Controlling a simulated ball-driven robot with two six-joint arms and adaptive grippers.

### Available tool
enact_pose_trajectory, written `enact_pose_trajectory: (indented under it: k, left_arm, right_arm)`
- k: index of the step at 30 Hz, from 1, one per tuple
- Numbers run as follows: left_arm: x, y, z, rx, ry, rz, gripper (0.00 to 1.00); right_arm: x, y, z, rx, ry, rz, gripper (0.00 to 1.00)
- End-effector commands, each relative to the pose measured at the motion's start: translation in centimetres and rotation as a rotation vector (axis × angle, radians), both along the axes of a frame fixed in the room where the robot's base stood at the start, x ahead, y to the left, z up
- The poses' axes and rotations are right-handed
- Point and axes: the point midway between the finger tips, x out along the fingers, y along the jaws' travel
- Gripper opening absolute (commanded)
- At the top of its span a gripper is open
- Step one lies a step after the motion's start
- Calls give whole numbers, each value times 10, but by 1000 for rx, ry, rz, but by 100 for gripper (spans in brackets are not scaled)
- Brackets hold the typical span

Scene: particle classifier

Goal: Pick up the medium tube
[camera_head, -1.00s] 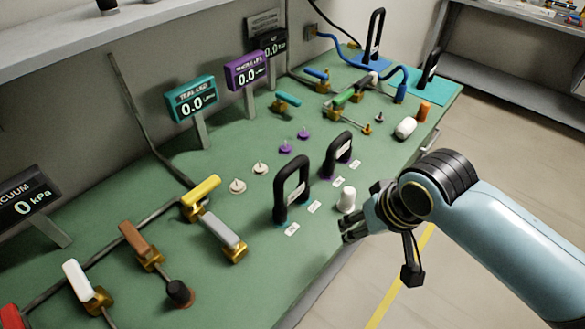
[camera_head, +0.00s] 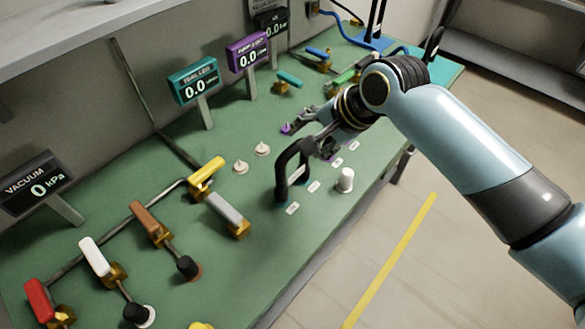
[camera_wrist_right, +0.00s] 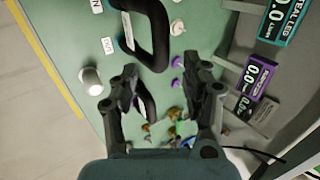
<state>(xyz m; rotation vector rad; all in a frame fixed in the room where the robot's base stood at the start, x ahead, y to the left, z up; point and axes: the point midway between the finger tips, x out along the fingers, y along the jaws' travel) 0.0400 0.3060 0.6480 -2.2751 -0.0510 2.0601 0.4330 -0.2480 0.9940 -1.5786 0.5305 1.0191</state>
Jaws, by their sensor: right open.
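A black upright loop-shaped tube (camera_head: 291,172) stands near the front of the green bench; it also shows in the right wrist view (camera_wrist_right: 156,30). A second, smaller black loop (camera_wrist_right: 147,102) shows between the fingers in the right wrist view, nearer the left finger. My right gripper (camera_head: 303,138) is open above the bench, beyond the front loop, and largely covers the smaller loop in the head view. It also shows in the right wrist view (camera_wrist_right: 163,72). I cannot tell whether it touches the smaller loop. No label names the medium tube. My left gripper is not in view.
A white cylinder (camera_head: 345,180) stands near the bench edge. A teal meter (camera_head: 193,83) and a purple meter (camera_head: 247,53) stand behind. Small pale cones (camera_head: 241,166) lie mid-bench.

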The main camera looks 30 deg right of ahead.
Motion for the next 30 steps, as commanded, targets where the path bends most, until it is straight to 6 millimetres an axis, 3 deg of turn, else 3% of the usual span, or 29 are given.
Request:
enact_pose_trajectory:
  k: [15, 22, 30]
  left_arm:
    - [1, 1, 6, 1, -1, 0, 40]
    - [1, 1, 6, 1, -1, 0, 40]
    - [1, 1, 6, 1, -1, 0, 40]
  right_arm:
    - [29, 18, -47, 0, 2, 1, 48]
    - [30, 18, -48, -2, 0, 2, 48]
    - [30, 18, -48, -2, 0, 2, 14]
